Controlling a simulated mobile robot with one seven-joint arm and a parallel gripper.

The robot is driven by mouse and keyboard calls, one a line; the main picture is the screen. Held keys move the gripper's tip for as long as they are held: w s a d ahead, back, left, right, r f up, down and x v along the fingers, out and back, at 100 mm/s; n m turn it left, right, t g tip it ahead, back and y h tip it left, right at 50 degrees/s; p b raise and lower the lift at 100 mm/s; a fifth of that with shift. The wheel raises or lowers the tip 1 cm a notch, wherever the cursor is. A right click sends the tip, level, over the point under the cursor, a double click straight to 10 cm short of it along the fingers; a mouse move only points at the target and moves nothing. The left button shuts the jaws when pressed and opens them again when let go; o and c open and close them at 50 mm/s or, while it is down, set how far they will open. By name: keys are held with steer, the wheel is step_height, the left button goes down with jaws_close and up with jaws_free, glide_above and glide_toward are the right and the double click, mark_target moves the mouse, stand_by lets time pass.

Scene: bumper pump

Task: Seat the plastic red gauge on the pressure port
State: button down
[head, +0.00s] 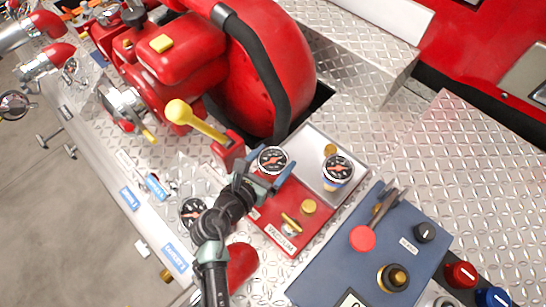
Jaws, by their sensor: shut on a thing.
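My gripper (271,181) is shut on a round gauge (272,159) with a black face and pale rim, near the left edge of a plate pair. The gauge's face looks up at the camera; its stem is hidden by the fingers. No red body colour is clear on it. Below right is a red plate (268,213) lettered VACUUM, with a brass fitting (309,206) and a brass handle (291,222). Behind it a silver plate (305,146) bears a small brass fitting (330,150). I cannot read a pressure label, so the pressure port is uncertain.
A second black-faced gauge (338,168) stands over the silver plate, right of the held one. Another gauge (193,211) lies left of my arm. A yellow-handled lever (197,121) and red pump (250,70) rise behind. A blue panel (335,262) with knobs is at right.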

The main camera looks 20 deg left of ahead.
steer(key=shift+f, duration=0.15)
stand_by(0.5)
steer(key=shift+c, duration=0.2)
jaws_free()
steer(key=shift+o, duration=0.2)
steer(key=shift+f, duration=0.1)
steer(key=v, duration=1.3)
